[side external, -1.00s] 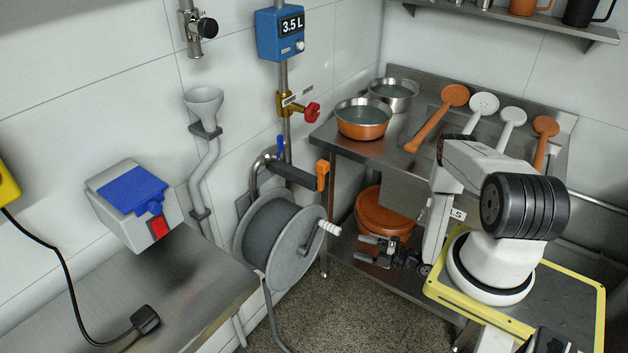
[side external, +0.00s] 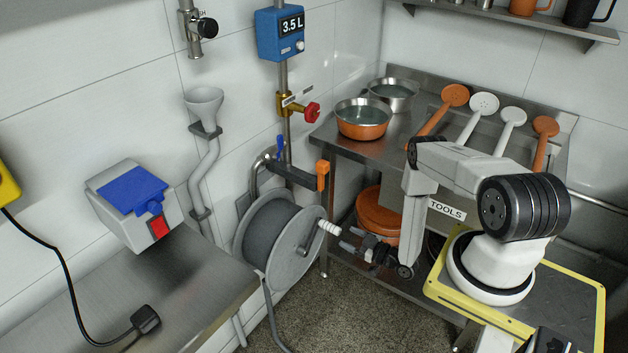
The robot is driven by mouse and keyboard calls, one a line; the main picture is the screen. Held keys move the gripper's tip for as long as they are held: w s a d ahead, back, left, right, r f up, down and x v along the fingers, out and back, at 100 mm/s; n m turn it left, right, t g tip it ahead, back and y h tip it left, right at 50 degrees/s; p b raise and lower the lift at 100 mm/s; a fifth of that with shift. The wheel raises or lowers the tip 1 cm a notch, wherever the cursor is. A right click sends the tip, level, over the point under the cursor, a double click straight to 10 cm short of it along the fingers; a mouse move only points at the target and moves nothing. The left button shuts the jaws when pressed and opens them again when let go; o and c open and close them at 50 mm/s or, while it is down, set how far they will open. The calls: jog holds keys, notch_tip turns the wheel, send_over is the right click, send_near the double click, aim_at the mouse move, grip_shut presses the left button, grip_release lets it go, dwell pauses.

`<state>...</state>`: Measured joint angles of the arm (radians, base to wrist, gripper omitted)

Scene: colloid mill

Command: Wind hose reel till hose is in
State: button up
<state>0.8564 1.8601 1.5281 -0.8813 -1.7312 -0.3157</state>
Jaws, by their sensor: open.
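The hose reel (side external: 297,258) is a grey disc with a dark drum, mounted low on the wall. Its white ribbed crank handle (side external: 329,228) sticks out to the right from the disc's face. The grey hose (side external: 268,312) hangs from the reel down to the floor. My gripper (side external: 348,239) is open, with its two fingers pointing left at the handle's free end. The fingertips are very close to the handle; I cannot tell whether they touch it. Nothing is held.
A steel bench (side external: 170,295) stands left of the reel. A steel table (side external: 352,152) with orange and steel bowls stands behind, with a lidded orange pot (side external: 378,212) below. The floor in front is clear.

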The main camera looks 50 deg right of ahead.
aim_at(320, 222)
jog(key=shift+m, duration=0.4)
jog(key=shift+w, duration=0.2)
jog(key=shift+w, duration=3.8)
grip_shut()
jog(key=shift+s, duration=0.1)
